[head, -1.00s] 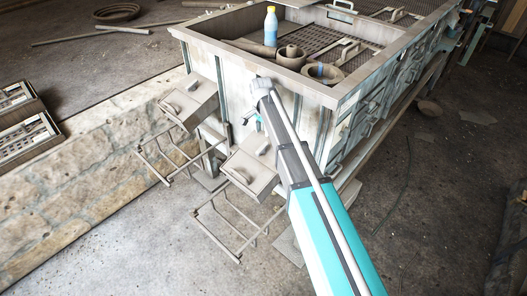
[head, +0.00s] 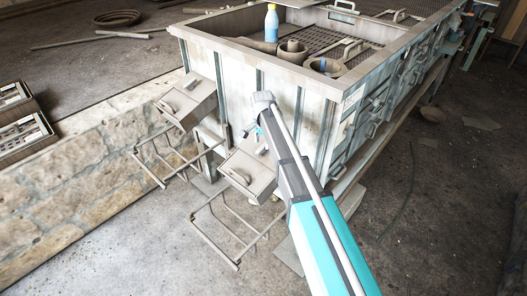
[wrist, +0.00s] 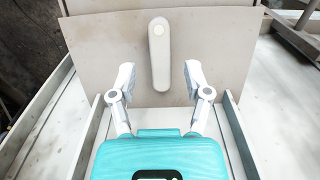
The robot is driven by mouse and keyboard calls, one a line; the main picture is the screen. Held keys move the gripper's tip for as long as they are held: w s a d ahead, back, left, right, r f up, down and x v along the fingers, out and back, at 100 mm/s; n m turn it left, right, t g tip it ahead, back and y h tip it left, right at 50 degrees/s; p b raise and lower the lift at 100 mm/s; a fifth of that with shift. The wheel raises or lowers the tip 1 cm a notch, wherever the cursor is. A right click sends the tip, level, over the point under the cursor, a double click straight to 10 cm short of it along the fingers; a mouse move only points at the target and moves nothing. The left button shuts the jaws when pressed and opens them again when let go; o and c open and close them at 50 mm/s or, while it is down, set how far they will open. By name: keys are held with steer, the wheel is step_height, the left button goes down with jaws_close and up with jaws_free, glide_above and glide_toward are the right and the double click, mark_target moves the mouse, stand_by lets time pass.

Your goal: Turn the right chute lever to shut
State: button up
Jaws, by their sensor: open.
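The right chute (head: 262,178) is a pale box on the front of the white bin, above a wire frame in the head view. In the wrist view its lever (wrist: 159,60) is a pale rounded bar on a flat beige plate (wrist: 105,50), upright in the picture with a round pivot at its upper end. My gripper (wrist: 160,77) is open, with one finger on each side of the lever's lower part and a gap on both sides. I cannot tell how deep the fingers reach. In the head view my gripper (head: 251,130) is small, over the chute's back edge.
The left chute (head: 187,100) stands close by with its own wire frame. The large bin (head: 225,70) behind holds a blue bottle (head: 271,23) and pots. A stone ledge (head: 80,180) lies at the left.

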steer(key=shift+f+b, duration=1)
steer(key=shift+f, duration=0.25)
